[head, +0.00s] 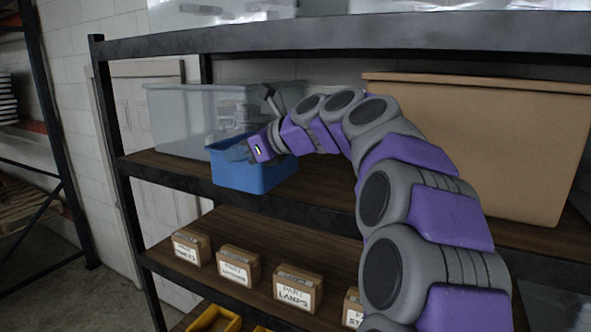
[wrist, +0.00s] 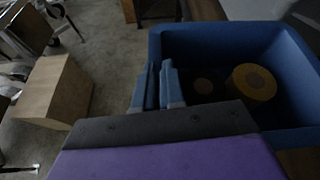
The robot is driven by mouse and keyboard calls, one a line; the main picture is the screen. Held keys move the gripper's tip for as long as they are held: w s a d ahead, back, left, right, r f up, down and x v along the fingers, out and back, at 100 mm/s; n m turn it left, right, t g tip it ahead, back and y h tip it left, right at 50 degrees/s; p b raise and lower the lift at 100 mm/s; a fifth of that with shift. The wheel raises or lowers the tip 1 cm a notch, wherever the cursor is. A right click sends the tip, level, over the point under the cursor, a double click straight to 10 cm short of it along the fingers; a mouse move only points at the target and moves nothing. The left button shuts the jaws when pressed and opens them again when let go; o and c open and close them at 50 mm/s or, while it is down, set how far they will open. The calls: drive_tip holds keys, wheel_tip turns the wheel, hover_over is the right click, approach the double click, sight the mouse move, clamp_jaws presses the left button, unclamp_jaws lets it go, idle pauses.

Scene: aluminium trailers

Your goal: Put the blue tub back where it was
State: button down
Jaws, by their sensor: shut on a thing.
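The blue tub (head: 252,176) is at the left part of the upper wooden shelf (head: 335,187), at its front edge; its front appears to stick out past the edge. In the head view I cannot tell whether it rests on the board or hangs just above. My gripper (head: 238,152) reaches over the tub from the right. In the wrist view the gripper fingers (wrist: 158,86) are shut on the near left wall of the tub (wrist: 290,62). A yellow roll (wrist: 254,82) and a smaller round thing lie inside it, partly in shadow.
A translucent grey bin (head: 180,118) stands behind and left of the tub. A large tan box (head: 490,135) fills the shelf's right side. A black post (head: 117,150) is at left. Small labelled cartons (head: 238,265) line the shelf below. Bare board shows right of the tub.

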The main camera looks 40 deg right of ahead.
drive_tip(key=s+d+f, duration=0.1)
drive_tip(key=s+d, duration=0.1)
drive_tip(key=d, duration=1.1)
drive_tip(key=shift+d+p, duration=0.35)
